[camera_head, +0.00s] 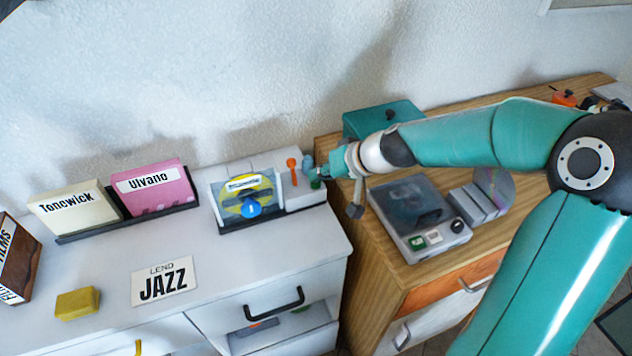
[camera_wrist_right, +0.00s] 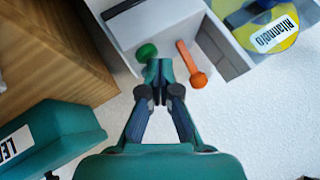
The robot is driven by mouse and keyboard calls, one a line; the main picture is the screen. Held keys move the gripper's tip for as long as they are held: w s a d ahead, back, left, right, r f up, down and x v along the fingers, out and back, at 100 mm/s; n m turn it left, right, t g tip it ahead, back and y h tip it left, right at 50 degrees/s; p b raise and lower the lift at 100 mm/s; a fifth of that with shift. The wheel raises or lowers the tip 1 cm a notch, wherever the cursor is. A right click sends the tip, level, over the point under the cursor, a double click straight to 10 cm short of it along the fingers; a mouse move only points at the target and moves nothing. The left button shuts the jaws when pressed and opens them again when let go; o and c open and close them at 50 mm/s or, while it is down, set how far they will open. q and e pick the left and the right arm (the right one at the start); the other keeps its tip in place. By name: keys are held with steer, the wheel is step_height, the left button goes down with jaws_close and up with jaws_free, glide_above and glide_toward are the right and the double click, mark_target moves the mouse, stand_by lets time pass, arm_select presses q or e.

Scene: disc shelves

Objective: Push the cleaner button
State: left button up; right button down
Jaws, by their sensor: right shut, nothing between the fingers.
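A light grey box-shaped device (camera_head: 262,163) stands at the right end of the white cabinet, against the wall. It has a green round button (camera_wrist_right: 146,52) and an orange lever (camera_wrist_right: 191,66) with a round knob. In the head view the lever (camera_head: 292,166) is clear, and the green button (camera_head: 315,183) shows partly beside my fingers. My right gripper (camera_wrist_right: 158,70) is shut and empty, its tips between button and lever, close to the button. I cannot tell whether they touch it. My left gripper is not in view.
A yellow disc with a blue centre (camera_head: 250,208) stands in front of the device. A teal box (camera_head: 383,118) and a grey player (camera_head: 408,205) with its own small buttons are on the wooden cabinet. Sleeves in a rack (camera_head: 125,218) and a JAZZ card (camera_head: 163,281) are left.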

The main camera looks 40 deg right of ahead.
mark_target(319, 184)
steer(key=shift+f, duration=0.15)
stand_by(0.4)
steer(key=shift+r+p, duration=0.5)
steer(key=shift+r, duration=0.4)
step_height(319, 184, up, 5)
steer(key=p, duration=0.4)
stand_by(0.7)
